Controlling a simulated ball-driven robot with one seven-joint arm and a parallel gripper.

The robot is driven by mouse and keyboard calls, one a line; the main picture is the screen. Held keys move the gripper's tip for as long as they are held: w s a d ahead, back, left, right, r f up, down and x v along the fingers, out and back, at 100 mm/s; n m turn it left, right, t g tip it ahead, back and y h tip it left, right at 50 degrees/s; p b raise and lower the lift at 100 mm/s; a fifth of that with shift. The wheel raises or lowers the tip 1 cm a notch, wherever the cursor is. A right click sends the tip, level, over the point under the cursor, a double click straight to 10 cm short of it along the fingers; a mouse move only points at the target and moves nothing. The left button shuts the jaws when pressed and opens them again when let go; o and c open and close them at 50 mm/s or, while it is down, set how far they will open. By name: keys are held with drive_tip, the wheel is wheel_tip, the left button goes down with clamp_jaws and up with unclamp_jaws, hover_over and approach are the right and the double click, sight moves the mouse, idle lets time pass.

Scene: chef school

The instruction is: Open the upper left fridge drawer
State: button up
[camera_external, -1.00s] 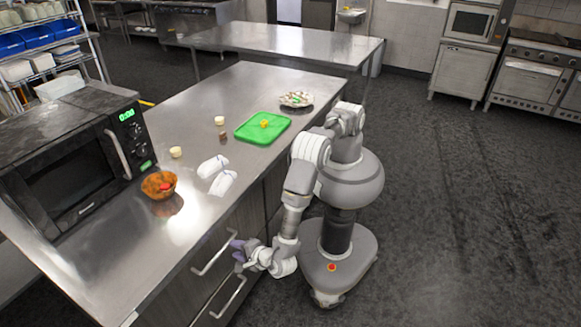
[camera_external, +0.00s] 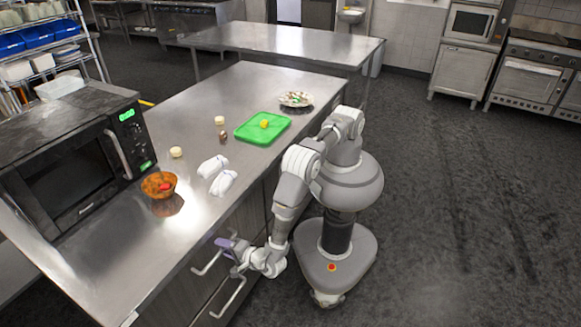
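The drawer unit under the steel counter has an upper drawer with a bar handle (camera_external: 206,264) and a lower drawer with its own bar handle (camera_external: 230,298). Both drawer fronts look shut, though my arm and the counter edge partly hide them. My gripper (camera_external: 226,245), with purple fingers, is at the right end of the upper handle and overlaps it in the view. I cannot tell whether it touches the handle or whether the fingers are open or shut.
The counter edge (camera_external: 172,268) overhangs just above my gripper. On the counter are a microwave (camera_external: 75,170), a bowl (camera_external: 158,186), white packets (camera_external: 217,174), a green tray (camera_external: 250,135) and a plate (camera_external: 295,99). The floor to the right is clear.

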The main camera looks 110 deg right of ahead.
clamp_jaws()
drive_tip(key=f+b+v, duration=0.3)
drive_tip(key=f+v, duration=0.1)
drive_tip(key=v, duration=1.7)
drive_tip(key=s+a+f+b+v, duration=0.1)
drive_tip(key=f+b+v, duration=0.2)
drive_tip(key=v, duration=1.8)
wheel_tip(320, 180, down, 2)
drive_tip(key=shift+s+a+f, duration=0.1)
drive_tip(key=shift+s+a, duration=0.25)
drive_tip(key=shift+s, duration=0.05)
unclamp_jaws()
